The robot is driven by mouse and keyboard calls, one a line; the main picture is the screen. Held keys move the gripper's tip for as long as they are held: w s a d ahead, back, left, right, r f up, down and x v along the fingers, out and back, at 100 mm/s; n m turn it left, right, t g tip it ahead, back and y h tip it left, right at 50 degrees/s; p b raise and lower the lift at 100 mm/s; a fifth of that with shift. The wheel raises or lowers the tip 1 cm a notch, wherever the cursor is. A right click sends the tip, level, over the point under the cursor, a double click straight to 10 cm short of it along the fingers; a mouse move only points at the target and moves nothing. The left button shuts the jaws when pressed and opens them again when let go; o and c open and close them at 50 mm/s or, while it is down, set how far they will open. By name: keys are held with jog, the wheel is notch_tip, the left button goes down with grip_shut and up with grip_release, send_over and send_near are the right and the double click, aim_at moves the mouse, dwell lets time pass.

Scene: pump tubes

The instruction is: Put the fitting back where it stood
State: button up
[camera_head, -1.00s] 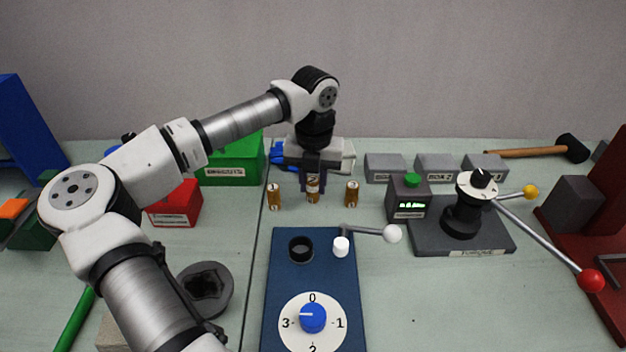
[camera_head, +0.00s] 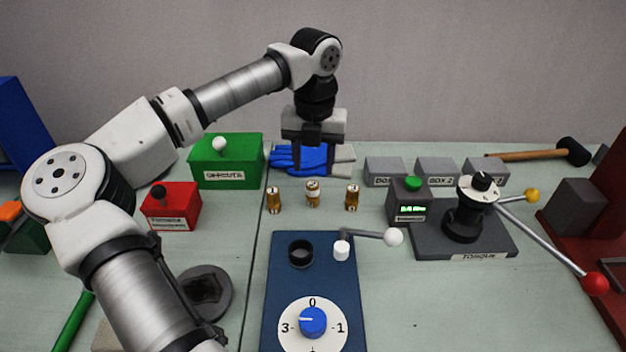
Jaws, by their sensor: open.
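Three small brass fittings with white labels stand upright in a row on the bench: a left one (camera_head: 274,200), a middle one (camera_head: 313,194) and a right one (camera_head: 352,198). The middle one stands slightly farther back than the other two. My gripper (camera_head: 314,170) is open and empty above the middle fitting, with its fingers pointing down and clear of it. The labels are too small to read surely.
A blue plate (camera_head: 282,290) with a dial, a black socket (camera_head: 300,253) and a white-knobbed crank lies in front. Blue gloves (camera_head: 285,158) lie behind the gripper. A green box (camera_head: 225,165) stands left; grey boxes (camera_head: 385,172) and a torque stand (camera_head: 465,215) stand right.

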aim_at(311, 184)
notch_tip(311, 184, up, 6)
jog(key=shift+f, duration=0.25)
dwell(1.0)
jog(key=shift+a, duration=0.25)
